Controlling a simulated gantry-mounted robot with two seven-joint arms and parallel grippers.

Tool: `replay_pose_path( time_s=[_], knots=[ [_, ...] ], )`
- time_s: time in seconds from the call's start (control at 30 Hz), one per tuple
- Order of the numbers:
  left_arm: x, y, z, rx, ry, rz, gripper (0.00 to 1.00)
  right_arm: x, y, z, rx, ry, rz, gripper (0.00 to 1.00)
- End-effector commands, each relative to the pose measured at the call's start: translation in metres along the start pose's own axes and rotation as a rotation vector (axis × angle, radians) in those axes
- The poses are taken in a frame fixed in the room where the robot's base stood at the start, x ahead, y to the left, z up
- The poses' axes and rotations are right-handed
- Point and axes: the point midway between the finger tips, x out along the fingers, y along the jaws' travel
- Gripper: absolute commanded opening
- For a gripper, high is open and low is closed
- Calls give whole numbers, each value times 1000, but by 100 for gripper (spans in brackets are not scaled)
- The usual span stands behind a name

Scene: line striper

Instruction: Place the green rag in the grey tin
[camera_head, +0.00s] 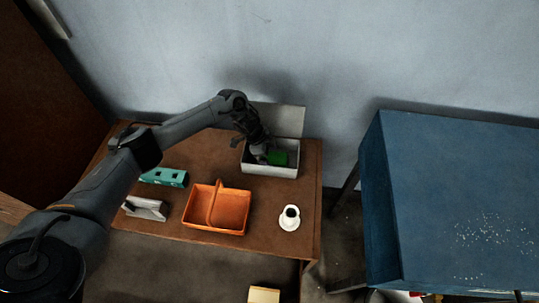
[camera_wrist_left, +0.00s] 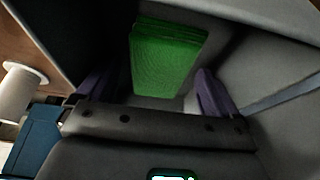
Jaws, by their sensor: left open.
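The green rag (camera_head: 278,158) lies inside the grey tin (camera_head: 270,171), toward its right part. The tin is an open box with its pale lid (camera_head: 282,120) standing up behind it, at the back of the brown table. In the left wrist view the rag (camera_wrist_left: 165,62) looks like a folded flat block just beyond my fingers. My left gripper (camera_head: 259,152) reaches down into the tin beside the rag. It is open, with its purple fingers apart in the left wrist view (camera_wrist_left: 150,90), and I see nothing gripped. My right gripper is not in view.
An orange basket with a handle (camera_head: 232,211) stands in front of the tin. A teal item (camera_head: 164,177) and a grey-white item (camera_head: 146,208) lie left. A blue cabinet (camera_head: 450,180) stands right.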

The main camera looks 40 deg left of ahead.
Motion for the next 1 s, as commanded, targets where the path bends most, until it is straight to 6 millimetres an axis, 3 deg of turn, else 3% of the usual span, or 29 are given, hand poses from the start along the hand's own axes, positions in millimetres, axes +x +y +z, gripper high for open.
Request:
replay_pose_path(
  time_s=[0.17, 0.63, 0.8, 1.0],
  knots=[
    [-17, -1, -2, 1, 1, -2, 94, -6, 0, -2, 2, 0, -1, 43],
    [-98, 0, -1, 1, 0, -2, 94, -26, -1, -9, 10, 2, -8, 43],
    [-115, 0, -1, 0, 0, -1, 94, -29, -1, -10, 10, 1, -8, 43],
    [-122, 0, -1, 0, 0, -1, 94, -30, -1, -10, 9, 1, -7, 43]
  ],
)
